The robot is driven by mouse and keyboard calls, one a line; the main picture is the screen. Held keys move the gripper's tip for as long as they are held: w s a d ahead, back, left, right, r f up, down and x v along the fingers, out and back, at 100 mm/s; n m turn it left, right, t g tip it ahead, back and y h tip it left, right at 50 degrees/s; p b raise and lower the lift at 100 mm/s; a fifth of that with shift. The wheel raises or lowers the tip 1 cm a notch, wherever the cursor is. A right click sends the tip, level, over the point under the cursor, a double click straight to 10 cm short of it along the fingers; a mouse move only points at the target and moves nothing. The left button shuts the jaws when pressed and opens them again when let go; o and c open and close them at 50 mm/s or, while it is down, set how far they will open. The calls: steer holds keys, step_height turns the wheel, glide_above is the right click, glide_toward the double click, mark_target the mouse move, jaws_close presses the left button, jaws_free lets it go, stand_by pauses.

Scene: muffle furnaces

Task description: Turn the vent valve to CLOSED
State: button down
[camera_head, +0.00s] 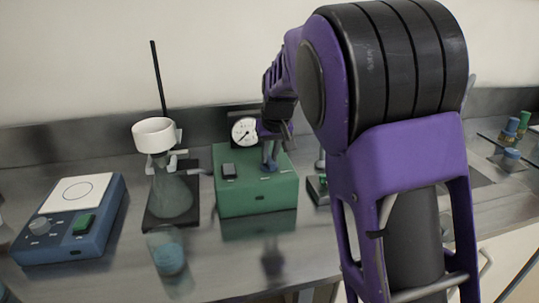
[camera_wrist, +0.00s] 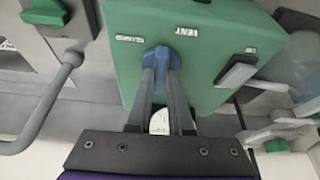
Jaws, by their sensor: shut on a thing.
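The vent valve is a blue knob (camera_wrist: 161,56) on top of a green box (camera_head: 257,197). In the wrist view the green box (camera_wrist: 203,38) carries a white VENT label (camera_wrist: 186,31) and a white CLOSED label (camera_wrist: 129,38) near the knob. My gripper (camera_wrist: 162,68) is shut on the knob, with one finger on each side. In the head view my gripper (camera_head: 272,145) reaches down to the box's right part. The fingers partly hide the knob, and I cannot tell exactly which way it points.
A round white gauge (camera_head: 244,131) stands behind the box. A dark switch (camera_head: 229,171) sits on the box's left. Left of it are a flask (camera_head: 171,196) with a white funnel (camera_head: 154,135) and a blue hotplate (camera_head: 70,220). Bottles (camera_head: 512,130) stand far right.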

steer(key=n, duration=0.2)
steer(key=n+y, duration=0.1)
steer(key=n, duration=0.1)
steer(key=shift+w+d+g+y, duration=0.1)
steer(key=shift+d+g+y, duration=0.1)
steer(key=shift+g+y, duration=0.15)
steer(key=n+g+y, duration=0.1)
steer(key=n, duration=0.4)
steer(key=shift+w+p, duration=0.1)
steer(key=shift+p, duration=0.25)
steer(key=n+g+p, duration=0.1)
steer(key=n, duration=0.1)
steer(key=n+g+p, duration=0.1)
steer(key=n+p, duration=0.1)
steer(key=n, duration=0.1)
steer(key=shift+w+r+y, duration=0.1)
steer(key=shift+r+y, duration=0.05)
steer(key=shift+y, duration=0.2)
steer(key=shift+n+g+p, duration=0.75)
steer(key=shift+n+p, duration=0.5)
steer(key=shift+n, duration=0.45)
steer(key=shift+f, duration=0.2)
steer(key=c, duration=0.8)
jaws_free()
steer(key=shift+c, duration=0.2)
steer(key=shift+r, duration=0.15)
